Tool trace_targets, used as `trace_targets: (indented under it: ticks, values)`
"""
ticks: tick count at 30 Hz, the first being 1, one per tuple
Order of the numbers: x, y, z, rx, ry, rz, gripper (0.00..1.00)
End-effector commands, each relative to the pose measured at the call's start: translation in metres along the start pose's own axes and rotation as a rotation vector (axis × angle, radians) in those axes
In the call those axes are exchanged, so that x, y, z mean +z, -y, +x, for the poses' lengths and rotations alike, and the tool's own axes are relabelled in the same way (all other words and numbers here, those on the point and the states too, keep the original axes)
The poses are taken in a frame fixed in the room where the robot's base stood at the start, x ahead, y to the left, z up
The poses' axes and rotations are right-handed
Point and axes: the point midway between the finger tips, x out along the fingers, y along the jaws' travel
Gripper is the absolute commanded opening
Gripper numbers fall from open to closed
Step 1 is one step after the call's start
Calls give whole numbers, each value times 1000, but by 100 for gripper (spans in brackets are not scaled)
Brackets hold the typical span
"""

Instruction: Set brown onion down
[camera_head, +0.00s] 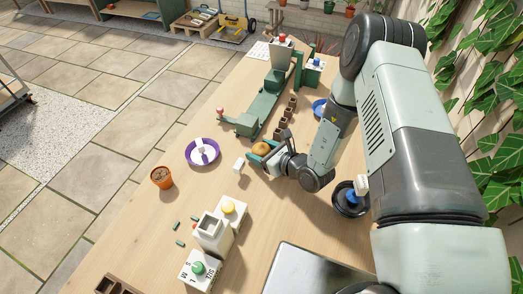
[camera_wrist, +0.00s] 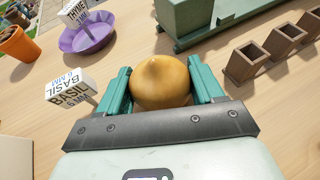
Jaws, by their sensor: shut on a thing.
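The brown onion (camera_wrist: 160,82) is round and golden brown. It sits between the two teal fingers of my gripper (camera_wrist: 163,88), which is shut on it. In the head view the onion (camera_head: 261,149) shows at the end of my gripper (camera_head: 262,152), over the wooden table near its middle. I cannot tell whether the onion's underside touches the table, as the lower part is hidden.
A white BASIL tag (camera_wrist: 70,88) stands left of my gripper. A purple dish (camera_head: 190,158) with a white tag and a terracotta pot (camera_head: 161,177) are farther left. A green machine (camera_head: 262,106) and small brown pots (camera_head: 284,124) lie beyond. Bare wood separates them.

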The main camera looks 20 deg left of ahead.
Motion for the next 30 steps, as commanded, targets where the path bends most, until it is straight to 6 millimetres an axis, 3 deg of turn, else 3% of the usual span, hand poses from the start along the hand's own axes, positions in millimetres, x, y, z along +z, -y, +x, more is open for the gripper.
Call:
trace_targets:
  ticks: [9, 10, 14, 24, 30]
  values:
    - [-3, 0, 1, 0, 0, 0, 34]
    - [-2, 0, 1, 0, 0, 0, 71]
    - [-2, 0, 1, 0, 0, 0, 91]
    - [1, 0, 0, 0, 0, -1, 92]
    - [1, 1, -30, -3, -2, 4, 92]
